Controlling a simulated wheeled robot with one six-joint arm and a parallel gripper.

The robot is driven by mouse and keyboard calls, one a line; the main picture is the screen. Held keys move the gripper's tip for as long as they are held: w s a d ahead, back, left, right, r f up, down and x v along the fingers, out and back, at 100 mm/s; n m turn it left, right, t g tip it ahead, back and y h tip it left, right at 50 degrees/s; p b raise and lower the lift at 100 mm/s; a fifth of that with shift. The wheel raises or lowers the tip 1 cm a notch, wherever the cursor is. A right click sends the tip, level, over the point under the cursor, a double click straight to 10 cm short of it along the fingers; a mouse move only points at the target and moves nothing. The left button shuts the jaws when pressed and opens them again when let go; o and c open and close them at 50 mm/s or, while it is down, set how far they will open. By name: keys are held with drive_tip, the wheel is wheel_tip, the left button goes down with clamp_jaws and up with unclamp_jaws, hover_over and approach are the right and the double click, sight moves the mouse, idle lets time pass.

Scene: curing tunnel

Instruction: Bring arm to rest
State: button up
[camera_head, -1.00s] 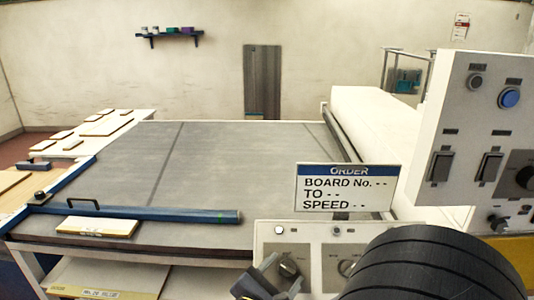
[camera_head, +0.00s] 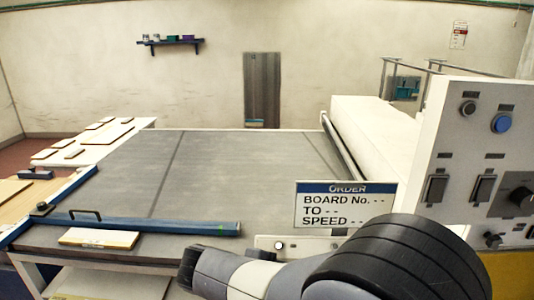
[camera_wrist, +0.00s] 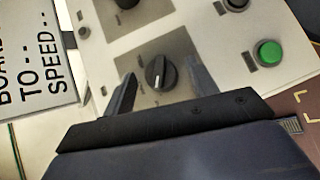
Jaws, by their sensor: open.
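My gripper (camera_wrist: 158,88) shows in the wrist view, its two dark fingers apart and nothing between them. Behind the gap between the fingers is a black rotary knob (camera_wrist: 160,72) on a grey plate of the control panel, and the gripper looks apart from it. In the head view my arm lies across the bottom right, its black joint largest. The gripper's fingers are not clearly seen there. My arm covers most of the low control panel (camera_head: 268,243).
An order sign (camera_head: 345,205) stands above the low panel. A tall panel (camera_head: 480,150) with a blue button and switches rises at right. A green button (camera_wrist: 269,54) is right of the knob. A blue bar (camera_head: 150,225) and a board (camera_head: 98,238) lie on the wide grey belt (camera_head: 230,165).

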drive_tip(key=m+g+y, duration=0.1)
drive_tip(key=m, duration=0.1)
drive_tip(key=m+g+y, duration=0.2)
drive_tip(key=m, duration=0.1)
drive_tip(key=shift+w+d+r, duration=0.2)
drive_tip(key=shift+s+d, duration=0.1)
